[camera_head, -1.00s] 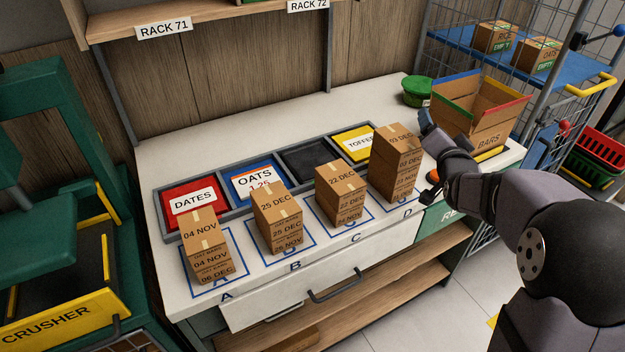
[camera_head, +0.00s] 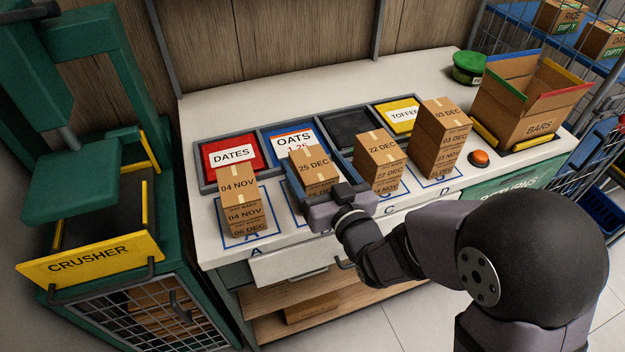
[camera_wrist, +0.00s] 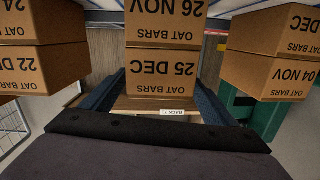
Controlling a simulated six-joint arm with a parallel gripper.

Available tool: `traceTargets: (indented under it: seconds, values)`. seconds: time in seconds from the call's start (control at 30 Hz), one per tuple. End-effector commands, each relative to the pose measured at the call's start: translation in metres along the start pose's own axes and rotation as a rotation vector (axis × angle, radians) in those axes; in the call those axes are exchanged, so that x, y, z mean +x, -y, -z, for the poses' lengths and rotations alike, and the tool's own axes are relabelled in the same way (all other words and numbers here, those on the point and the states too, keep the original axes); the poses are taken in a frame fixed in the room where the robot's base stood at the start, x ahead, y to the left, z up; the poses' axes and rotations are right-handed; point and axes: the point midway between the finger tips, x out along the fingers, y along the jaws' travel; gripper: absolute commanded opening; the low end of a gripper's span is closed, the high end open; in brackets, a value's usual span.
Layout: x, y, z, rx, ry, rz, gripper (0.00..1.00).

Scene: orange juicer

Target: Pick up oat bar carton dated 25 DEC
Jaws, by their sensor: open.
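The oat bar carton dated 25 DEC (camera_head: 312,160) is the top box of the second stack from the left. In the wrist view, which is upside down, the 25 DEC carton (camera_wrist: 162,80) sits against a carton marked 26 NOV (camera_wrist: 165,22), which lies beneath it. My gripper (camera_head: 320,176) is open at the front of this stack, with blue fingers on both sides of the 25 DEC carton. In the wrist view, my gripper (camera_wrist: 157,98) has one finger left and one right of it. Contact cannot be told. The lower stack is mostly hidden by my gripper in the head view.
Neighbouring stacks stand close on both sides: 04 NOV (camera_head: 238,182) at left, 22 DEC (camera_head: 378,150) and 03 DEC (camera_head: 438,115) at right. Bins labelled DATES (camera_head: 212,142) and OATS (camera_head: 285,132) lie behind.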

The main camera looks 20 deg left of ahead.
Motion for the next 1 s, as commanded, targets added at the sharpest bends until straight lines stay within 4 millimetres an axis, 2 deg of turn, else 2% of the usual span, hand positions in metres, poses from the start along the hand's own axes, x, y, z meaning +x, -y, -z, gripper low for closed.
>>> traceTargets:
  seconds: [0.03, 0.1, 0.43, 0.77, 1.0]
  values:
    - [-0.004, 0.001, -0.011, -0.018, -0.014, -0.001, 0.80]
    - [-0.010, 0.001, -0.015, -0.043, -0.037, -0.006, 0.80]
    - [-0.021, 0.002, -0.016, -0.095, -0.083, -0.019, 0.80]
    - [-0.001, 0.002, -0.014, -0.094, -0.081, -0.019, 0.80]
    - [0.004, 0.001, -0.013, -0.094, -0.082, -0.019, 0.80]
